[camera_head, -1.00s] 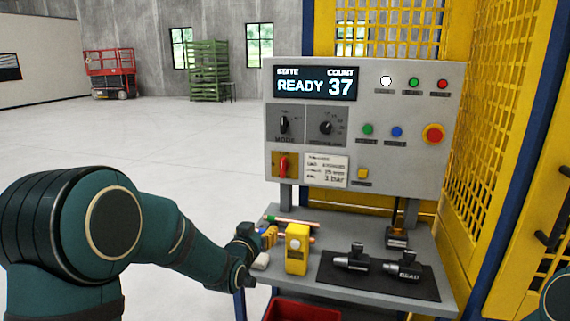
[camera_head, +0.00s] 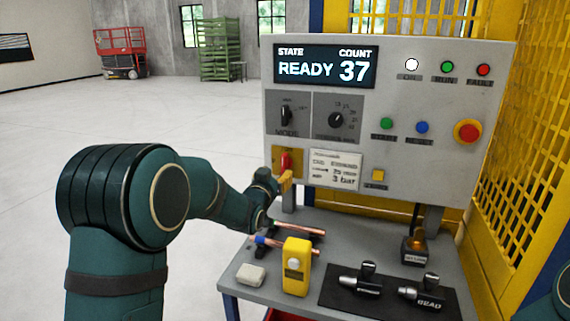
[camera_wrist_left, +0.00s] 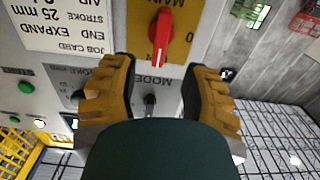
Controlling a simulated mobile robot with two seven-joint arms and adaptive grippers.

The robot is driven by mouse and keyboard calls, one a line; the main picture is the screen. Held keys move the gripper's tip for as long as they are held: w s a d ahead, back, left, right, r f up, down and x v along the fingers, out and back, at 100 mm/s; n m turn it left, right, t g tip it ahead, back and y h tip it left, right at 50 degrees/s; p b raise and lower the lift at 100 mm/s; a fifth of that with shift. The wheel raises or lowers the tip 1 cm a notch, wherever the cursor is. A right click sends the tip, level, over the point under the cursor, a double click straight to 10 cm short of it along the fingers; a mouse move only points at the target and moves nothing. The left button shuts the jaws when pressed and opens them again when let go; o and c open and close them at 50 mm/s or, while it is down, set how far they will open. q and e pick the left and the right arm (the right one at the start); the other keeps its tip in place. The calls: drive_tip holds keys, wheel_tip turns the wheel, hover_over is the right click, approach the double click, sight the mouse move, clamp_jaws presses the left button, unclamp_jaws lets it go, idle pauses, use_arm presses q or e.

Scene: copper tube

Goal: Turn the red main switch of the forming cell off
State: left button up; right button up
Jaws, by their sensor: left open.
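The red main switch (camera_head: 285,161) sits on a yellow plate at the lower left of the grey control panel (camera_head: 400,75). Its handle looks upright in the head view. In the left wrist view the red handle (camera_wrist_left: 161,38) shows at the top middle, with the lettering upside down. My left gripper (camera_head: 285,181) is just below and in front of the switch, its yellow fingers apart. In the left wrist view the open fingers (camera_wrist_left: 158,85) stand either side of the view below the handle, holding nothing. My right gripper is not in view.
Below the panel, the grey shelf holds a yellow device (camera_head: 297,268), copper tubes (camera_head: 295,230), a white block (camera_head: 251,275) and a black mat (camera_head: 345,300) with tools. The mode knob (camera_head: 286,115) is above the switch. Yellow mesh guarding (camera_head: 525,150) stands at the right.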

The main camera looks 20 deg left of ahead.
sight(283, 165)
use_arm(q)
drive_tip(key=w, duration=0.8)
drive_tip(key=shift+w+d, duration=0.1)
drive_tip(key=shift+d, duration=0.05)
clamp_jaws()
